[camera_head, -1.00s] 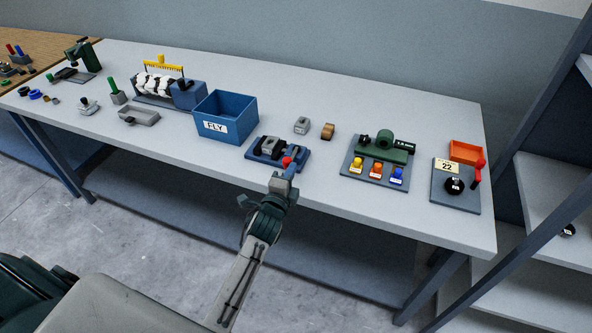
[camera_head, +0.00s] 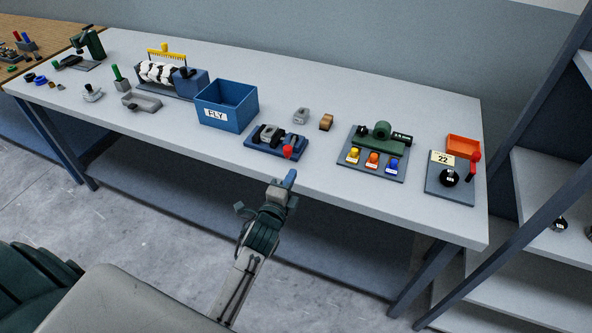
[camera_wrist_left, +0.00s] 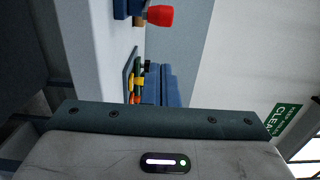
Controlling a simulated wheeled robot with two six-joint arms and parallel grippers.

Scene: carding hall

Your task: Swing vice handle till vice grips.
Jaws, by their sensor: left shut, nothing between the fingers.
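The vice (camera_head: 262,144) has a blue base and grey jaws and sits near the bench's front edge, right of the blue box. Its handle ends in a red knob (camera_head: 288,152) at the front right. The knob also shows at the top of the left wrist view (camera_wrist_left: 160,16). My left gripper (camera_head: 290,176) is shut and empty, just in front of the bench edge, a small gap short of the knob. I cannot tell whether anything is clamped between the jaws. My right gripper is not in view.
The blue FLY box (camera_head: 226,106) stands left of the vice. A grey block (camera_head: 300,116) and a brown roll (camera_head: 326,122) lie behind it. A green device on a grey plate (camera_head: 395,170) and a dial panel (camera_head: 436,187) are to the right. The bench front edge right of the vice is clear.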

